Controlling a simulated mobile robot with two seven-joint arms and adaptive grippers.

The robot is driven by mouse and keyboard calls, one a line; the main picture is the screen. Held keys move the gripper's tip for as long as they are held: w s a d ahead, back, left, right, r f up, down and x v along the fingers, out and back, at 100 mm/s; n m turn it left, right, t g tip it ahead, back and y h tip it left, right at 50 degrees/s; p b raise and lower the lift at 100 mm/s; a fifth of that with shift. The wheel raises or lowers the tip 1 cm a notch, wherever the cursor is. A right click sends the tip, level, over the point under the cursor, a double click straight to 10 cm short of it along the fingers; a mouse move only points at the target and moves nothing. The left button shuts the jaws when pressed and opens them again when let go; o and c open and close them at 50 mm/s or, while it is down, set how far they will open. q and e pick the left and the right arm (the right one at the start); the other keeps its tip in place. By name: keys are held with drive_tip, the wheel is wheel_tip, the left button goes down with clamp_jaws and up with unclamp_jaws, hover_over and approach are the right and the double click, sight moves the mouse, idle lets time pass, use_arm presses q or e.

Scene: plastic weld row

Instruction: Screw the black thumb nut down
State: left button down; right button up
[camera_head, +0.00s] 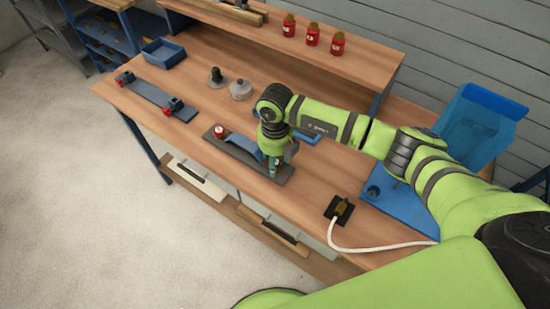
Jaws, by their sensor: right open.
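My right gripper (273,170) is open and points down over the right end of a dark grey fixture plate (222,144) on the wooden bench. I cannot make out the black thumb nut; the gripper and wrist cover the plate's right end. A dark knob-like piece (216,78) stands farther back on the bench, but I cannot tell what it is. My left gripper is not in view.
A second plate (158,97) with red clamps lies left, near a blue tray (163,53). A light grey round piece (240,90) stands mid-bench. Several red jars (312,35) stand on the shelf. A tool on a black stand (339,209) with a white hose and a blue bin (478,125) are right.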

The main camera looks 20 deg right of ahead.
drive_tip(key=n+b, duration=0.2)
drive_tip(key=n, duration=0.1)
drive_tip(key=n+b, duration=0.3)
drive_tip(key=n, duration=0.1)
drive_tip(key=n+b, duration=0.2)
drive_tip(key=n, duration=0.1)
drive_tip(key=shift+f+n, duration=0.3)
drive_tip(key=shift+f, duration=0.05)
drive_tip(key=n+b, duration=0.8)
drive_tip(key=n, duration=0.2)
drive_tip(key=shift+n, duration=0.3)
drive_tip(key=shift+r+n, duration=0.1)
drive_tip(key=shift+n, duration=0.4)
drive_tip(key=shift+r, duration=0.15)
drive_tip(key=shift+b, duration=0.5)
clamp_jaws()
